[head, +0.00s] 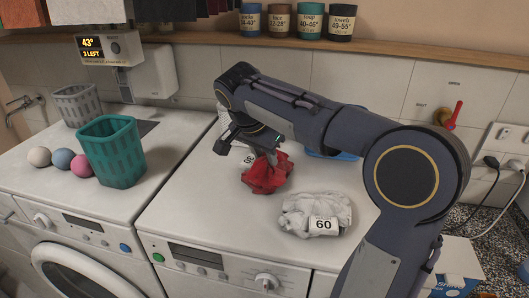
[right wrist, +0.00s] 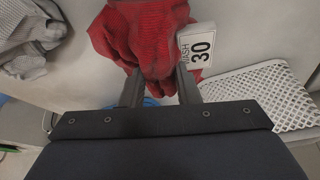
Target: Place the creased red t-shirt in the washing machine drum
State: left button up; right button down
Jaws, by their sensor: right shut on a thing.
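The creased red t-shirt (head: 266,174) is a crumpled bundle on top of the right-hand machine. In the right wrist view the red t-shirt (right wrist: 150,35) sits between my right fingers and carries a white tag (right wrist: 197,50) reading 30. My right gripper (head: 272,158) comes down from above and is shut on the red cloth; in the right wrist view my right gripper (right wrist: 160,88) shows both fingers against it. A round washing machine door (head: 75,278) shows at the lower left, cut off by the frame; its drum inside is not visible. My left gripper is not in view.
A white-grey crumpled cloth (head: 316,212) tagged 60 lies right of the red one. A teal basket (head: 112,152), a grey basket (head: 77,103) and three balls stand on the left machine. A white perforated thing (right wrist: 262,95) is beside the red cloth.

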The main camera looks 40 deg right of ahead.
jog(key=shift+f, duration=0.1)
jog(key=shift+f, duration=0.15)
jog(key=c, duration=1.1)
grip_release()
